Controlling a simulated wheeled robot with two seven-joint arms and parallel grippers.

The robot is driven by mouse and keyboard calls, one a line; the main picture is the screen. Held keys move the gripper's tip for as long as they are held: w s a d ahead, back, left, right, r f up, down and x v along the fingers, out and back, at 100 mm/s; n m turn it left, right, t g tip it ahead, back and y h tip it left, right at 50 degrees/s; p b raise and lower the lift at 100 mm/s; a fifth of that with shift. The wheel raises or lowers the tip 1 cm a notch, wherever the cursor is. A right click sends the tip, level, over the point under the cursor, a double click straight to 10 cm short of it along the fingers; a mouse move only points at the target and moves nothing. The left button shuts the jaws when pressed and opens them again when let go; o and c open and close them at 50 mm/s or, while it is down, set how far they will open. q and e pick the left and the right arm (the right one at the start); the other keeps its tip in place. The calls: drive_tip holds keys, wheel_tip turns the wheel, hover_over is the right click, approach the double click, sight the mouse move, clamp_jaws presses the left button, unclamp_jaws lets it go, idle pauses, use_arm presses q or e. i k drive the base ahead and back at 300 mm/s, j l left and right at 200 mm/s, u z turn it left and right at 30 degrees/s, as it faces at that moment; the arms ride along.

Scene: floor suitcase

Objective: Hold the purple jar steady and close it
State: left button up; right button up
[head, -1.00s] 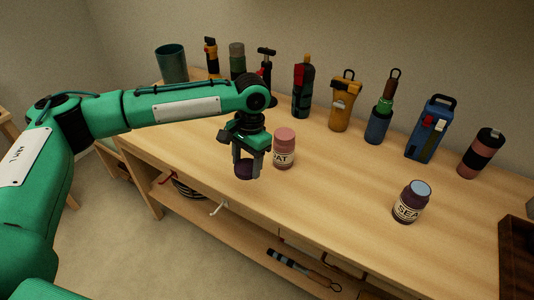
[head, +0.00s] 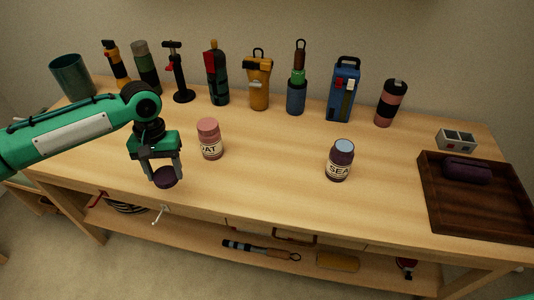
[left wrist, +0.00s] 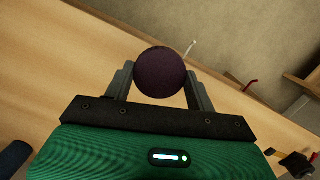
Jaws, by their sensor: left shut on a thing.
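The purple jar (head: 338,162) stands upright on the workbench, right of centre in the head view. It has a pale label reading "SEA" and a light blue top. My left gripper (head: 165,170) is shut on a round dark purple lid (head: 165,179), held near the bench's front edge, well left of the jar. In the left wrist view the lid (left wrist: 160,72) sits between both fingers. My right gripper is not in view.
A pink-topped jar (head: 209,139) stands just right of my left gripper. A dark wooden tray (head: 475,215) holds a purple case (head: 467,170) at right. The bench between the two jars is clear.

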sight(342, 155)
drive_tip(key=z, duration=1.1)
drive_tip(key=i+j, duration=0.1)
drive_tip(key=j, duration=0.6)
drive_tip(key=i+z, duration=0.05)
drive_tip(key=i, duration=0.05)
